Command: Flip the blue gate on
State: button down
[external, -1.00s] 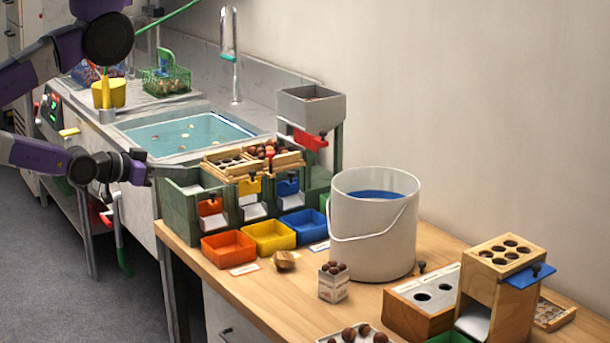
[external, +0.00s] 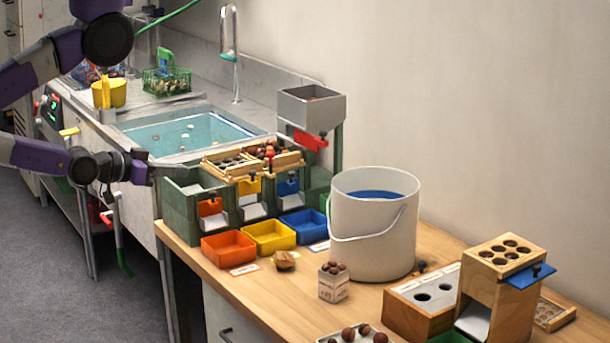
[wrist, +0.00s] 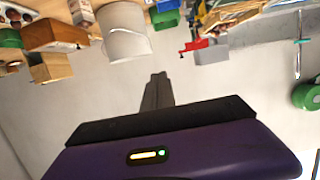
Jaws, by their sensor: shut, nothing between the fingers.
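My gripper (external: 170,172) is shut and empty, held near the left end of the green sorting stand (external: 190,222); it also shows shut in the wrist view (wrist: 157,78). The stand has an orange gate (external: 210,207), a yellow gate (external: 249,187) and a blue gate (external: 288,187) side by side. The blue gate is the farthest of these from my gripper and is upright above a white chute. Another blue plate (external: 530,276), with a dark knob, sticks out from the wooden dispenser (external: 497,290) at the far right. My gripper touches neither blue piece.
Orange (external: 229,248), yellow (external: 269,238) and blue (external: 304,227) trays stand before the chutes. A white bucket (external: 372,235) stands to their right. A grey hopper with a red gate (external: 310,140) rises behind. The sink (external: 190,133) lies behind my gripper.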

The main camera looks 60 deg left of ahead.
jog(key=w+a+f+m+g+y+b, duration=0.1)
jog(key=w+a+m+g+y, duration=0.35)
jog(key=w, duration=2.05)
jog(key=w+d+f+m+g+h+b, duration=0.15)
jog(key=w+m, duration=0.65)
jog(key=w, duration=1.7)
jog(key=s+a+f+m+g+y, duration=0.1)
jog(key=s+f+m+g, duration=0.4)
jog(key=s, duration=0.6)
jog(key=m+g, duration=0.2)
jog(key=g, duration=0.1)
jog(key=shift+s+a+y, duration=0.15)
jog(key=shift+a+y, duration=0.15)
jog(key=shift+f+b, duration=0.1)
jog(key=shift+b, duration=0.2)
